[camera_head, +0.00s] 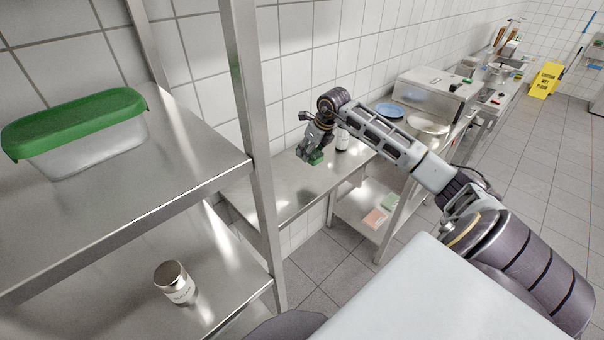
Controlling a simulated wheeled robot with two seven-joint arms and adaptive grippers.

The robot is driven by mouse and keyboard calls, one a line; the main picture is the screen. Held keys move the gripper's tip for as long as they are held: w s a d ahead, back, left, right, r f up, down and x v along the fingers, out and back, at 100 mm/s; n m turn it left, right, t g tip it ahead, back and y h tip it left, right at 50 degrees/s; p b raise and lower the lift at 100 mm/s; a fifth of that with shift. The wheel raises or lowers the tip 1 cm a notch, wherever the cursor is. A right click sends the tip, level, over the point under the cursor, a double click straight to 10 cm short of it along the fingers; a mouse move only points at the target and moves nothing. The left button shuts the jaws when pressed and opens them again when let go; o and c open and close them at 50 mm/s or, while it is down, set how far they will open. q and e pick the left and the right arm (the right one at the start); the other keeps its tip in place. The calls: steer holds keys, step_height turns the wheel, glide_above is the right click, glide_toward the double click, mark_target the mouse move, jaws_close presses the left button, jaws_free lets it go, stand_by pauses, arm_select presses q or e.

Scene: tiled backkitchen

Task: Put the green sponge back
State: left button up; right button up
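My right gripper (311,151) hangs over the low steel table along the tiled wall, with its fingers pointing down. It is shut on a small green sponge (316,158), and the fingers hide part of it. I cannot tell whether the sponge touches the table top (285,190). Another green piece (390,201) lies flat beside a pink piece (375,218) on the lower shelf (352,209) of the bench to the right. My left gripper is not in view.
A bottle (342,138) stands just right of my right gripper. A steel rack at left holds a green-lidded container (75,125) and a jar (175,283); its upright (255,130) stands close by. A blue plate (390,110) and a yellow floor sign (546,80) are farther off.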

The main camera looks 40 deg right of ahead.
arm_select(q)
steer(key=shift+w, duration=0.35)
arm_select(e)
steer(key=shift+w, duration=0.35)
steer(key=shift+s, duration=0.1)
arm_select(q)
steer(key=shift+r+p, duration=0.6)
arm_select(e)
steer(key=shift+f, duration=3.1)
steer(key=shift+f, duration=0.1)
steer(key=shift+f+p, duration=0.35)
steer(key=shift+f, duration=1.15)
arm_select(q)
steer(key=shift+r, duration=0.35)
arm_select(e)
steer(key=shift+f, duration=0.25)
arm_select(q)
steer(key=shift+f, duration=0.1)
arm_select(e)
steer(key=shift+f, duration=0.1)
steer(key=o, duration=0.9)
